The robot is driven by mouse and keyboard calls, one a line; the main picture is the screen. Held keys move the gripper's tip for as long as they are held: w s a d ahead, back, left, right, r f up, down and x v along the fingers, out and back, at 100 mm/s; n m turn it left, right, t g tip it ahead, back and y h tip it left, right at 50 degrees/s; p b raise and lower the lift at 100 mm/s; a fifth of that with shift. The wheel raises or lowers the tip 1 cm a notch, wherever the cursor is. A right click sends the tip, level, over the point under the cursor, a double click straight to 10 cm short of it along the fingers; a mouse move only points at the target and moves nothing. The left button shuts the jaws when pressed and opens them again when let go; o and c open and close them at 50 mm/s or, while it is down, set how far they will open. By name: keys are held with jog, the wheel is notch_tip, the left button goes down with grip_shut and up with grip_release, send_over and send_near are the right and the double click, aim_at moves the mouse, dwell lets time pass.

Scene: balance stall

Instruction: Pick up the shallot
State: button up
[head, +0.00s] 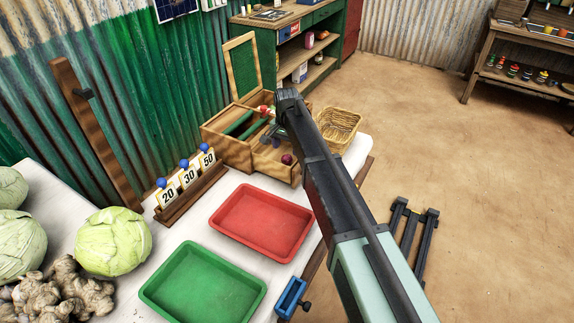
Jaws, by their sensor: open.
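A small round purple-red bulb, likely the shallot (287,158), lies in the near right part of an open wooden box (224,152) on the white-topped table. My arm reaches in from the lower right. My gripper (271,138) points down over the box's middle, left of and beyond the bulb. Its fingers are small and partly lost among the contents; they are open, and I see nothing between them. The bulb is apart from the gripper. The arm hides part of the box's right side.
Green long vegetables (240,123) and a red item (263,110) lie in the box. A wicker basket (339,127) stands to its right. Number cards (188,177), a red tray (262,222), a green tray (203,285) and cabbages (113,242) are nearer.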

aim_at(287, 156)
notch_tip(287, 156, down, 5)
jog(key=b, duration=0.4)
jog(key=shift+f+b, duration=0.15)
jog(key=shift+b, duration=0.15)
jog(key=shift+d+r, duration=0.1)
jog(key=shift+r, duration=0.1)
jog(key=shift+c, duration=0.2)
jog(key=c, duration=1)
